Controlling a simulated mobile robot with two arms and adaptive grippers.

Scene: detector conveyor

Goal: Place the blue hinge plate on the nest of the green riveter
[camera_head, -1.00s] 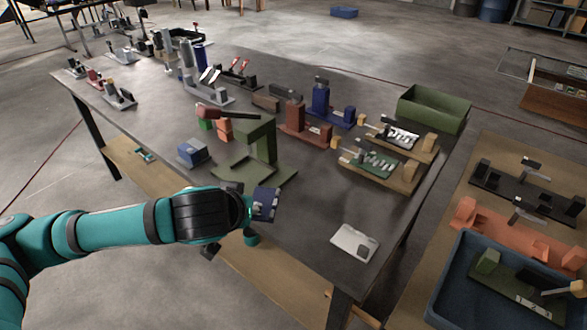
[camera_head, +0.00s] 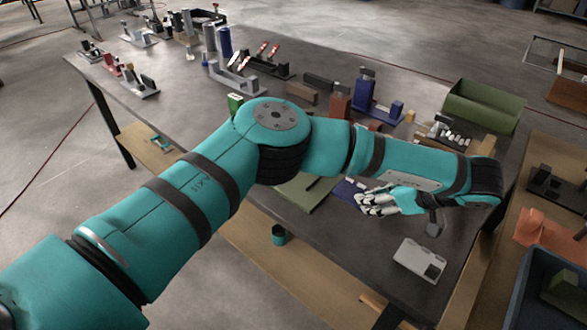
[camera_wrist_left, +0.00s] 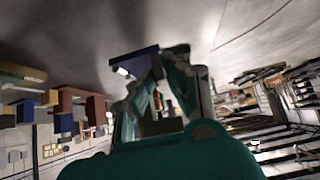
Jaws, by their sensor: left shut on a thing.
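The blue hinge plate (camera_head: 347,191) is partly visible at the tips of my left gripper (camera_head: 366,200) in the head view. The left gripper points leftward and is shut on the plate. In the left wrist view the blue plate (camera_wrist_left: 133,62) sticks out beyond the fingers (camera_wrist_left: 155,85), with a small light patch near its lower edge. The green riveter (camera_head: 305,193) shows only a part of its green base, left of the plate; my arm hides its upper part and nest. I cannot tell whether the plate touches the riveter. My right gripper is not in view.
A light grey plate (camera_head: 420,260) lies near the table's front right edge. A green bin (camera_head: 484,105) stands at the back right. Blue (camera_head: 375,103) and red-brown fixtures stand behind my arm. A blue tray (camera_head: 545,285) is on the right-hand table.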

